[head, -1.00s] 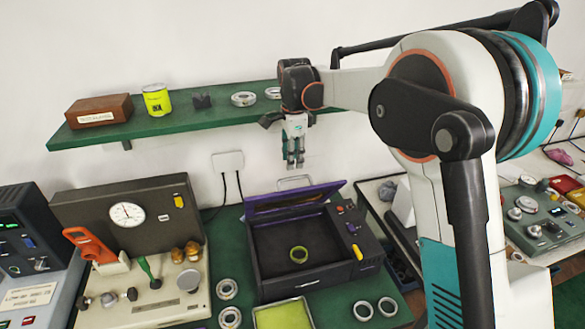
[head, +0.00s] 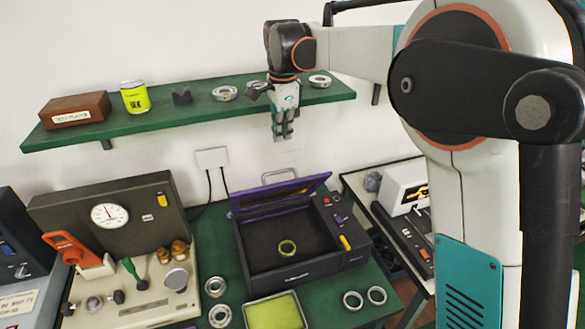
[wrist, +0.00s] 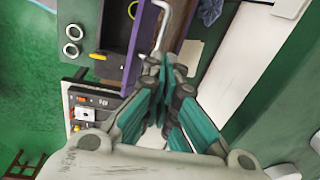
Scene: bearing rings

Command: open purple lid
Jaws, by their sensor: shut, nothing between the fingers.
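The purple lid (head: 281,193) stands raised at the back of the black box (head: 300,266), tilted up and open. A metal handle (head: 280,174) shows at its back edge. My gripper (head: 283,135) points down, shut and empty, in the air above and behind the lid, in front of the wall and just below the shelf edge. In the wrist view my gripper (wrist: 166,80) shows its fingers together, with the purple lid (wrist: 146,42) and the handle beside them; no contact is visible.
A green shelf (head: 170,116) above holds a brown box (head: 75,111), a yellow can (head: 134,97) and bearing rings. A gauge case (head: 112,222) stands left of the box. A yellow-green tray (head: 274,313) and loose rings (head: 364,298) lie in front. A second bench stands right.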

